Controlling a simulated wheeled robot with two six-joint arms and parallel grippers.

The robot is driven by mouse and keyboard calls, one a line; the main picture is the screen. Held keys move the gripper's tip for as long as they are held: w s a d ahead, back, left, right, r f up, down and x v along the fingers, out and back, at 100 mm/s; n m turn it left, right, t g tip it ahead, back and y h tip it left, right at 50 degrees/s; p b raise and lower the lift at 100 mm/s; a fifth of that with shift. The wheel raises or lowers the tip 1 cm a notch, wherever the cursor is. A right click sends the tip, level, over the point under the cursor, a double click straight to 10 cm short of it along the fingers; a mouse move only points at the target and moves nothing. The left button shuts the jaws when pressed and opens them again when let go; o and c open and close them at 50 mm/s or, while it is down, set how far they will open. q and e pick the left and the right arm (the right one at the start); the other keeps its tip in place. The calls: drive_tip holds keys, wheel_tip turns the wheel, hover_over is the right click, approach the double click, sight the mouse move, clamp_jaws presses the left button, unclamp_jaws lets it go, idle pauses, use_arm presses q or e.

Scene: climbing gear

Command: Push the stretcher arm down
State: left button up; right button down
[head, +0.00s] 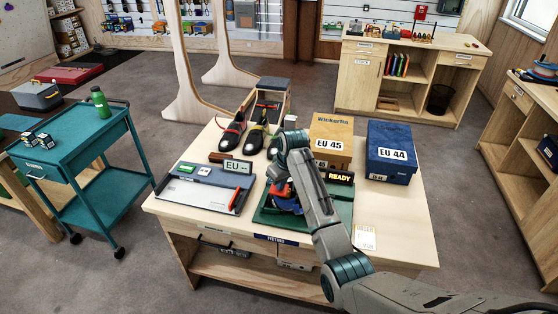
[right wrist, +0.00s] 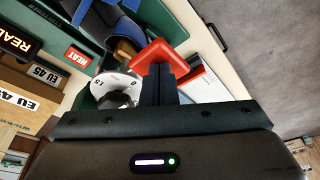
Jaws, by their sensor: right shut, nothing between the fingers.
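The green stretcher (head: 262,214) stands at the front of the fitting table, partly behind my right arm. Its red square arm end (right wrist: 160,57) is close in the right wrist view, and a bit of red (head: 279,188) shows below my wrist in the head view. My right gripper (right wrist: 160,84) is shut and empty, its fingertips at the red end's near edge. I cannot tell whether they touch. A white dial (right wrist: 115,84) and a red HEAT label (right wrist: 78,57) are beside it. A blue shoe part (right wrist: 104,22) sits in the stretcher. My left gripper is not in view.
A lit READY display (head: 340,178) stands behind the stretcher. The EU 45 box (head: 331,133) and EU 44 box (head: 391,158) are at the back right. A foot gauge (head: 205,185) lies left, with dark shoes (head: 254,138) behind. The table's front right is mostly bare.

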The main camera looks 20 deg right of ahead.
drive_tip(key=shift+s+x, duration=0.25)
drive_tip(key=shift+x, duration=0.8)
drive_tip(key=shift+d+r, duration=0.15)
drive_tip(key=p, duration=0.1)
drive_tip(key=s+p, duration=0.2)
drive_tip(key=shift+s+d+r, duration=0.15)
drive_tip(key=shift+d+r, duration=0.25)
drive_tip(key=shift+s+d+r, duration=0.1)
drive_tip(key=shift+s, duration=0.2)
drive_tip(key=shift+w, duration=0.1)
drive_tip(key=shift+r, duration=0.1)
drive_tip(key=b, duration=0.3)
approach(286, 194)
drive_tip(key=shift+v, duration=1.7)
